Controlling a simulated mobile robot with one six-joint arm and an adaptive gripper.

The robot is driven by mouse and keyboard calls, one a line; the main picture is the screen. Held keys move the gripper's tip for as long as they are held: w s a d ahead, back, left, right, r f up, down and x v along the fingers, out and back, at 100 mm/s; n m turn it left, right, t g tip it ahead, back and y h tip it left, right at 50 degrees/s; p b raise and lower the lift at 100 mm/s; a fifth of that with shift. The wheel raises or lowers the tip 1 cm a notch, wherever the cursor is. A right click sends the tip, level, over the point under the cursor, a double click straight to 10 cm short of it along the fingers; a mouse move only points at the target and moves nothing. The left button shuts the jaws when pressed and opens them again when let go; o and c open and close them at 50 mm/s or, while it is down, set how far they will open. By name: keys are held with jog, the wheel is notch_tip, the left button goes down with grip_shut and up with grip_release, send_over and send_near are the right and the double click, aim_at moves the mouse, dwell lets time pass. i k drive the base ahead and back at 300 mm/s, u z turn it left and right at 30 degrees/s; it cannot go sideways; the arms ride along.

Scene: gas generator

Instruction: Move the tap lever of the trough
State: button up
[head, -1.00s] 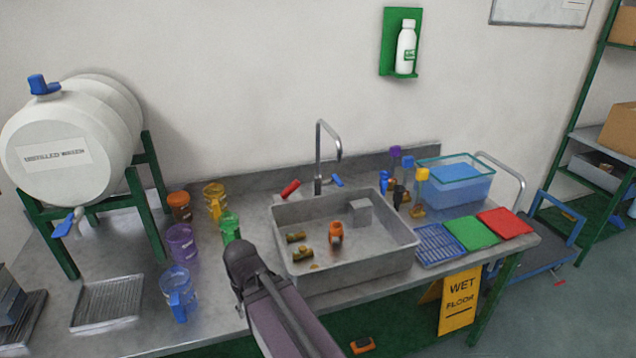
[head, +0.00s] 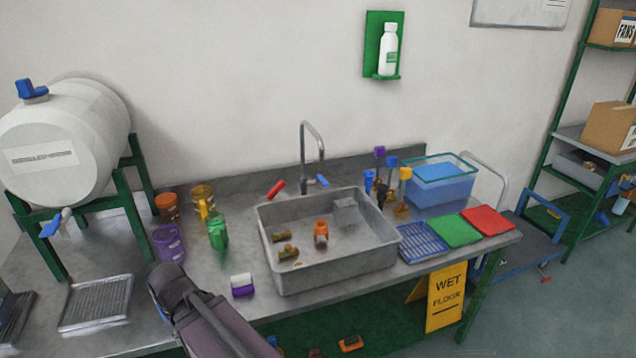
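The trough (head: 335,268) is a grey sink basin on the metal bench. Its tap (head: 303,150) is a tall bent spout behind the back rim. A red lever (head: 275,189) sits left of the tap's base and a blue lever (head: 322,181) sits right of it. Inside the trough are brass fittings (head: 288,252), an orange-capped item (head: 321,232) and a grey block (head: 345,210). My arm (head: 205,320) rises from the bottom edge at the lower left, well short of the tap levers. My gripper is not visible.
Cups (head: 169,243) stand left of the trough, with a white-and-purple item (head: 242,285) near its left front. Bottles (head: 402,190) and a blue tub (head: 440,182) stand right. A barrel (head: 65,140) is at far left.

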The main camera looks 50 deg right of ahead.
aim_at(320, 177)
jog(key=u, duration=0.15)
jog(key=k, duration=1.25)
jog(key=z, duration=1.6)
jog(key=i, duration=1)
jog(key=u, duration=0.05)
